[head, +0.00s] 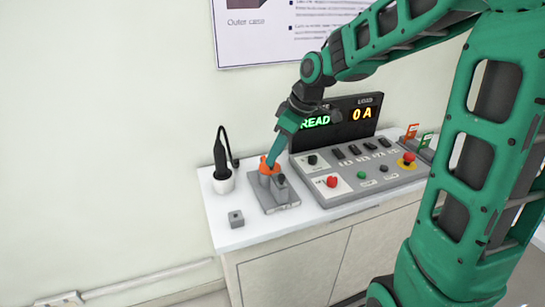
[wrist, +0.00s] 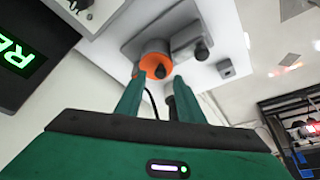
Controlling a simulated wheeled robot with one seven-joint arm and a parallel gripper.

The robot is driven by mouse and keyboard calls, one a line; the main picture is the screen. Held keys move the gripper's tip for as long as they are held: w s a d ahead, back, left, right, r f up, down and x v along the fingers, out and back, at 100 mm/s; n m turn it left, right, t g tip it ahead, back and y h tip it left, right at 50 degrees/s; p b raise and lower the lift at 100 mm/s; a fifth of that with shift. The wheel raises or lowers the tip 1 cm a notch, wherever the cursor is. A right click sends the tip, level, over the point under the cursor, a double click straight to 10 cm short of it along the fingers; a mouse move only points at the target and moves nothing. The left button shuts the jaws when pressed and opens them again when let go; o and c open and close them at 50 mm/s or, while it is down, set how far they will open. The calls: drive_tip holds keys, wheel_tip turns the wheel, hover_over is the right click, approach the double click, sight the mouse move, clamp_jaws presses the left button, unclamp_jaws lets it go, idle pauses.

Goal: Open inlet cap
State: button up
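The orange inlet cap (head: 264,168) sits on a grey fixture plate (head: 285,203) at the left end of the bench. It also shows in the wrist view (wrist: 155,64), just past my fingertips, with a dark round spot at its centre. My gripper (head: 272,160) reaches down to the cap from above. In the wrist view, my gripper's fingers (wrist: 159,82) are apart, with a clear gap between them. The left fingertip overlaps the cap's edge in the picture; I cannot tell whether it touches. A grey block with a black knob (head: 281,183) stands beside the cap.
A white cup (head: 223,184) with a black handled tool and cable stands left of the fixture. A small grey box (head: 236,218) lies near the front edge. A control panel (head: 360,175) with buttons and a lit display (head: 340,118) stands to the right.

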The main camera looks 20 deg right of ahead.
drive_tip(key=shift+x, duration=1.1)
clamp_jaws()
